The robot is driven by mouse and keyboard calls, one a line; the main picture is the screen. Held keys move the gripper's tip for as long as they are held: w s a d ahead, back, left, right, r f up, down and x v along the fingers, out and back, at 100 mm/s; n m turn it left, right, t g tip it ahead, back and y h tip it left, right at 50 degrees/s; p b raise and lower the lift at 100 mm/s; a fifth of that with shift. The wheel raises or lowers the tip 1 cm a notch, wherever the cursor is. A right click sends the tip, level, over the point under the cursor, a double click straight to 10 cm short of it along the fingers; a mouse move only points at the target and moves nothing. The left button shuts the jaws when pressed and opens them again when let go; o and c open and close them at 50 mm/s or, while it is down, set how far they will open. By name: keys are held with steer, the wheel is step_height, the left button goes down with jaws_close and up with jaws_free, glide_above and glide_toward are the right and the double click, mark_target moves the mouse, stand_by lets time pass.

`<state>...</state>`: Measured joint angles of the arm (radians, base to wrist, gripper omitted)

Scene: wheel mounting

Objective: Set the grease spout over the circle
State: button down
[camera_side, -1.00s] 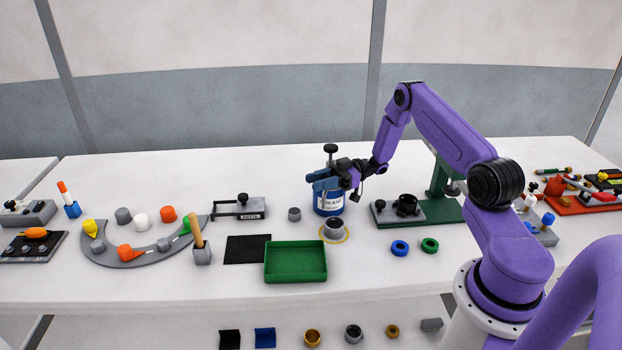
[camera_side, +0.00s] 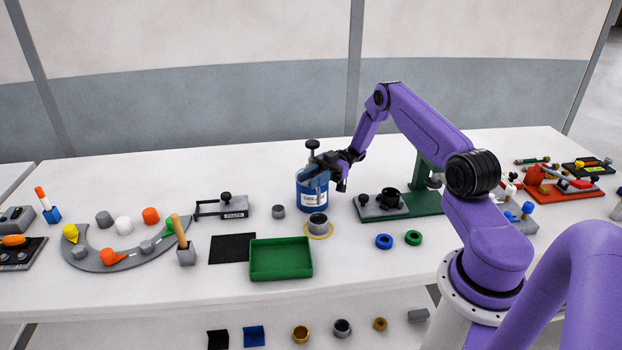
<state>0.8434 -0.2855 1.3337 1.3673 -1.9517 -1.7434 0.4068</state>
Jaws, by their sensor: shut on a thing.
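A blue grease can (camera_side: 312,203) with a white label and a black knob (camera_side: 312,144) above it stands upright on the white table. A blue piece at its top (camera_side: 309,174), apparently the grease spout, is partly covered by my gripper. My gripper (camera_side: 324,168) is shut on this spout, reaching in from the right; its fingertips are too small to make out. A yellow circle (camera_side: 307,237) lies on the table just in front of the can. A grey cup (camera_side: 318,223) with a dark opening sits inside the circle. I cannot tell whether the spout's tip is above the cup.
A green tray (camera_side: 281,274) and a black mat (camera_side: 231,249) lie front left of the circle. A small grey cylinder (camera_side: 278,211) stands left of the can. A green fixture (camera_side: 428,202) stands to the right, with a blue ring (camera_side: 384,241) and a green ring (camera_side: 413,238) before it.

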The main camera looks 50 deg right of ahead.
steer(key=c, duration=0.8)
jaws_free()
steer(key=shift+c, duration=0.2)
steer(key=s+d, duration=0.1)
steer(key=d, duration=1.1)
steer(key=shift+s, duration=0.4)
